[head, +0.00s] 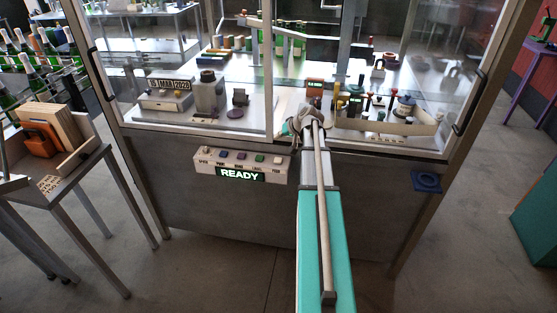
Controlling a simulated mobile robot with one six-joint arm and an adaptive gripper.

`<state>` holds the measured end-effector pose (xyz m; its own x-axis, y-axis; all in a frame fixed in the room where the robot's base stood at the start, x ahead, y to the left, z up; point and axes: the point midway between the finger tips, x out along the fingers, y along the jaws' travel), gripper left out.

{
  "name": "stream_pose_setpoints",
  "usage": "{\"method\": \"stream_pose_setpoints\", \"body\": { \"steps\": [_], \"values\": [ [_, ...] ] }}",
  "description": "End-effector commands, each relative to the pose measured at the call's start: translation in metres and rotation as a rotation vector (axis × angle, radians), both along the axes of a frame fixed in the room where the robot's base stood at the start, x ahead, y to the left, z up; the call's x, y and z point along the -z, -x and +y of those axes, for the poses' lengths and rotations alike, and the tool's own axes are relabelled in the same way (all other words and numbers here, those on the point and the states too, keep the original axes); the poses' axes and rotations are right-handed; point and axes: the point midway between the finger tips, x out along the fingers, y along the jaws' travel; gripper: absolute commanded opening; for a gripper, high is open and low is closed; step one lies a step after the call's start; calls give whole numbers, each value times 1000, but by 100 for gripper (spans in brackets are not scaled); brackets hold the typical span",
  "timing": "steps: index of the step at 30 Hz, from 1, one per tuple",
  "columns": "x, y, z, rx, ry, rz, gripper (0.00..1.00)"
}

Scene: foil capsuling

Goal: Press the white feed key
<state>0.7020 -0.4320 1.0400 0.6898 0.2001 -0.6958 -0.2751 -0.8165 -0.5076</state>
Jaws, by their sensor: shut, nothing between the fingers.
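The white feed key (278,160) is the rightmost of a row of coloured keys on the key panel (197,165), on the cabinet's front. Its small label is blurred. The panel's green display reads READY. My gripper (313,106) is at the far end of my teal arm, up and to the right of the feed key and apart from it in the picture. It is shut and empty. My wrist and arm hide much of it, and the fingertips are hard to make out. Nothing covers the feed key.
A glass-fronted cabinet (225,210) holds several tools and a date unit (165,92) behind its panes. A side table (75,180) with an orange holder (40,139) stands left. A blue pad (426,181) is on the cabinet's right front. The floor before the cabinet is clear.

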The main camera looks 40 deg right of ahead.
Motion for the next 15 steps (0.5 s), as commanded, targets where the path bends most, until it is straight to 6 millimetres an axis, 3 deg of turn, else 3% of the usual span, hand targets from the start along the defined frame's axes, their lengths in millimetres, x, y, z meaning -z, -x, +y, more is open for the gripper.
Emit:
{"method": "stream_pose_setpoints", "body": {
  "steps": [15],
  "values": [
    [10,0,0,0,0,1,0]
  ]
}}
